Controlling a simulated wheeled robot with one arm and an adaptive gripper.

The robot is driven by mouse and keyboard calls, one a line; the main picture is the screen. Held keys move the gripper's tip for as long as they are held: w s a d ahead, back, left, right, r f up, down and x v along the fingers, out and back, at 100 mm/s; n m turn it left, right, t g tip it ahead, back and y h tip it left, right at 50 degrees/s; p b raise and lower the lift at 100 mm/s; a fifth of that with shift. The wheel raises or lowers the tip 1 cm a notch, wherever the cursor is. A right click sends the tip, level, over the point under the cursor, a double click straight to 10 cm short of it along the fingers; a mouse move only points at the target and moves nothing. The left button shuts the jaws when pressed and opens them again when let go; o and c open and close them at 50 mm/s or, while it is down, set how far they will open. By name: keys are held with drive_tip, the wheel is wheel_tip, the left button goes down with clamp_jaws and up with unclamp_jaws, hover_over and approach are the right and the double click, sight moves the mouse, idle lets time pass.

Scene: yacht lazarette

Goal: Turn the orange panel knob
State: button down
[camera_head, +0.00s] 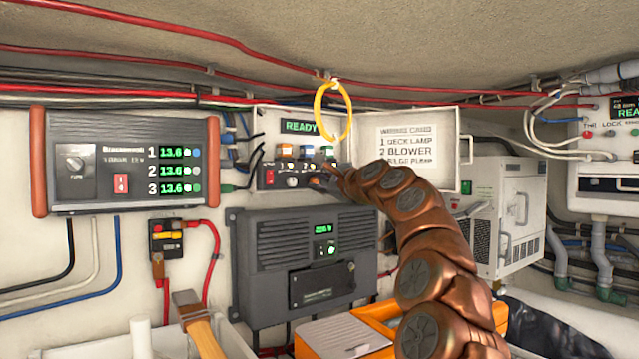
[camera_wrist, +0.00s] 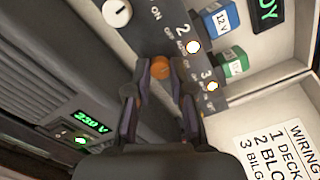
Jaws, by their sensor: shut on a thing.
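The orange panel knob (camera_wrist: 160,68) shows between my fingertips in the wrist view, on a dark panel strip (camera_wrist: 150,40) marked with numbers and small lettering. My gripper (camera_wrist: 158,76) is shut on it, one finger on each side. In the head view my copper-coloured arm reaches up from the lower right, and my gripper (camera_head: 329,180) meets the right end of the strip below the READY display (camera_head: 300,127). There the fingers and wrist hide most of the knob. Its pointer direction cannot be made out.
A white knob (camera_wrist: 117,12) and blue (camera_wrist: 219,22) and green (camera_wrist: 232,66) connectors sit close by on the panel. The open lid with a wiring card (camera_head: 408,145) stands to the right. A yellow ring (camera_head: 333,110) hangs above. A dark grey unit (camera_head: 258,270) lies below.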

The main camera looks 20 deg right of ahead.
drive_tip(key=shift+f+n, duration=0.1)
drive_tip(key=shift+n, duration=0.2)
drive_tip(key=shift+n+b, duration=1.1)
drive_tip(key=shift+n, duration=3)
drive_tip(key=c, duration=1)
unclamp_jaws()
drive_tip(key=shift+s, duration=0.1)
